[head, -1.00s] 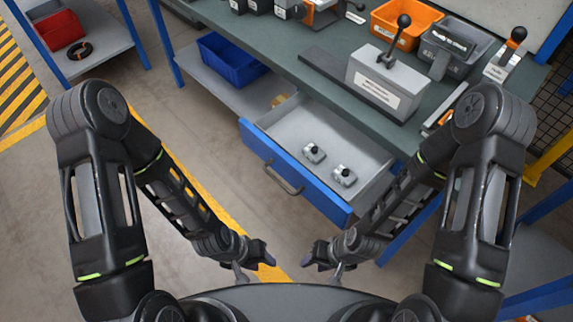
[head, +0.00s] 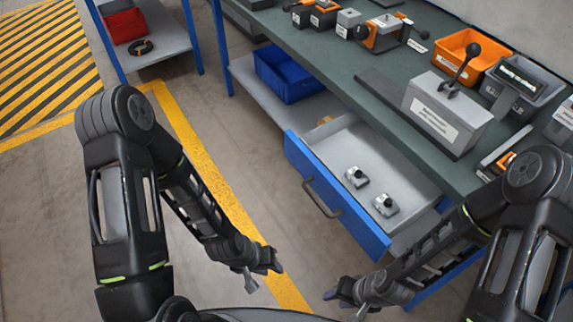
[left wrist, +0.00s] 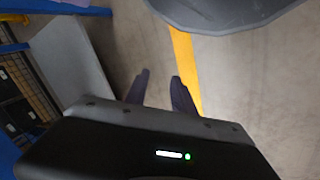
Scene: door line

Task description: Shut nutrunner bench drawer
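The bench drawer (head: 335,195) stands open below the green bench top (head: 385,85), with a blue front and a dark bar handle (head: 322,199). Two small grey parts with black knobs (head: 357,176) (head: 386,205) lie inside it. My left gripper (head: 262,274) is low, left of the drawer front and apart from it. In the left wrist view its two fingers (left wrist: 160,90) are spread with bare floor between them. My right gripper (head: 345,300) is below the drawer front, apart from it; its finger gap is too small to judge.
A blue bin (head: 288,75) sits on the shelf under the bench. A grey box with a lever (head: 445,110) and an orange bin (head: 470,58) stand on top. A side shelf holds a red bin (head: 125,25). The floor before the drawer is clear.

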